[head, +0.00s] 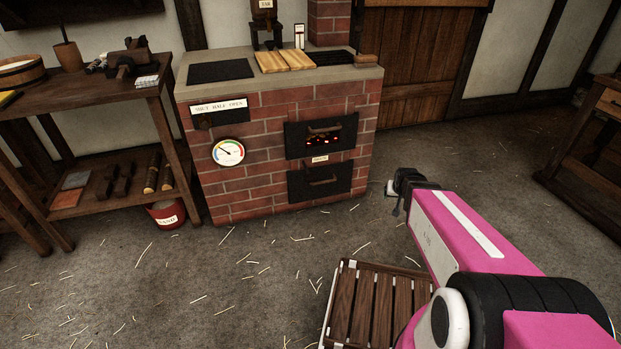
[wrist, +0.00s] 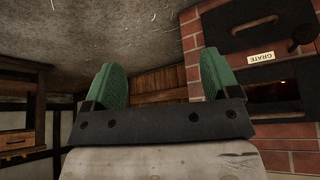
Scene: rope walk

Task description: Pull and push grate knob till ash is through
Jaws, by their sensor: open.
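The brick stove (head: 285,150) stands left of centre in the head view, with glowing embers (head: 323,141) behind its upper opening. A small white label (head: 320,158) sits below that opening; in the wrist view it reads GRATE (wrist: 262,57). A dark rounded knob (wrist: 302,36) shows near that label at the right edge of the wrist view; I cannot make it out clearly in the head view. My gripper (head: 400,190) is right of the stove front, apart from it. In the wrist view its green fingers (wrist: 163,80) are spread with nothing between them.
A dark lower door (head: 320,190) with a handle is under the label. A round gauge (head: 228,152) is on the stove's left. A red bucket (head: 167,215) and workbench (head: 85,95) stand left. A slatted wooden piece (head: 375,305) lies in front. Straw-strewn floor is otherwise open.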

